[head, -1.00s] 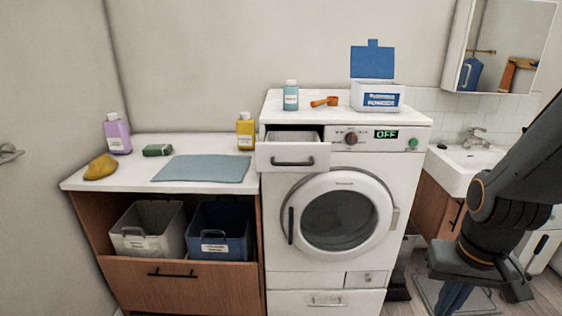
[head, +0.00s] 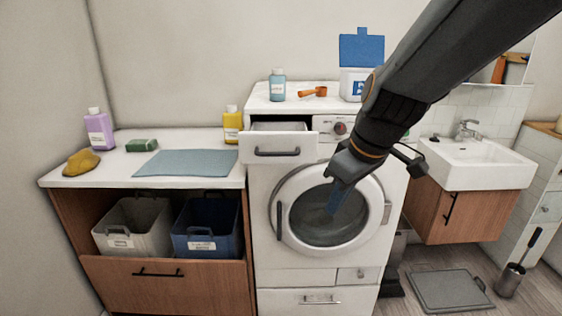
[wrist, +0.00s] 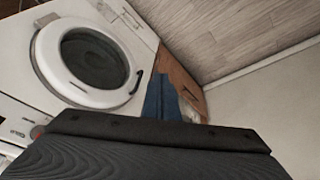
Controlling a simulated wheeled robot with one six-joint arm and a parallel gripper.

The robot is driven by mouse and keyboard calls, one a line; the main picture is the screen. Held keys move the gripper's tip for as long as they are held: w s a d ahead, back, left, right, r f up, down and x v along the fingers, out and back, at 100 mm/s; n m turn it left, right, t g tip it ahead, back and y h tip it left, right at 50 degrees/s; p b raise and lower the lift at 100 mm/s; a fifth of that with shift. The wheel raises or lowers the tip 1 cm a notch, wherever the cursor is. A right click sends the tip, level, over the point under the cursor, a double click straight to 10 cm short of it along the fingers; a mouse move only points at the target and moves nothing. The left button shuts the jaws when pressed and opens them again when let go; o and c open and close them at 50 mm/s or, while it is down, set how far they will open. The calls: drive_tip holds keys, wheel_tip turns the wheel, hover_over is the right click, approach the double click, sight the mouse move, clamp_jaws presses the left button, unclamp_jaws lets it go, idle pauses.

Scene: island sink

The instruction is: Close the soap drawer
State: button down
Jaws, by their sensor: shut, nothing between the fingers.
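The soap drawer (head: 278,148) is a white drawer with a dark handle at the upper left of the white washing machine (head: 262,228). It is pulled out, and its open top shows in the head view. The fingers are shut and empty. The drawer cannot be made out in the wrist view.
A blue bottle (head: 277,85), an orange scoop (head: 313,92) and a powder box (head: 352,83) stand on the machine. A yellow bottle (head: 232,124) stands left of the drawer on the counter (head: 110,171). A sink (head: 478,163) is at the right.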

sight(283, 153)
drive_tip(key=w+a+r+n+t+y+b, duration=0.35)
drive_tip(key=a+r+n, duration=0.35)
drive_tip(key=r, duration=0.5)
drive_tip(key=shift+n+g+h, duration=0.35)
drive_tip(key=shift+n, duration=0.25)
drive_tip(key=shift+w+a+f+p, duration=0.45)
drive_tip(key=shift+w+f, duration=0.65)
drive_tip(key=shift+w, duration=0.55)
drive_tip(key=shift+w+a+f+p, duration=0.4)
drive_tip(key=shift+w+a+f, duration=0.2)
drive_tip(key=shift+w+f, duration=0.8)
drive_tip(key=shift+w+a+f+p, duration=0.45)
drive_tip(key=shift+w+f, duration=0.4)
drive_tip(key=shift+w, duration=1)
drive_tip(key=shift+w+a, duration=0.1)
drive_tip(key=shift+a, duration=0.05)
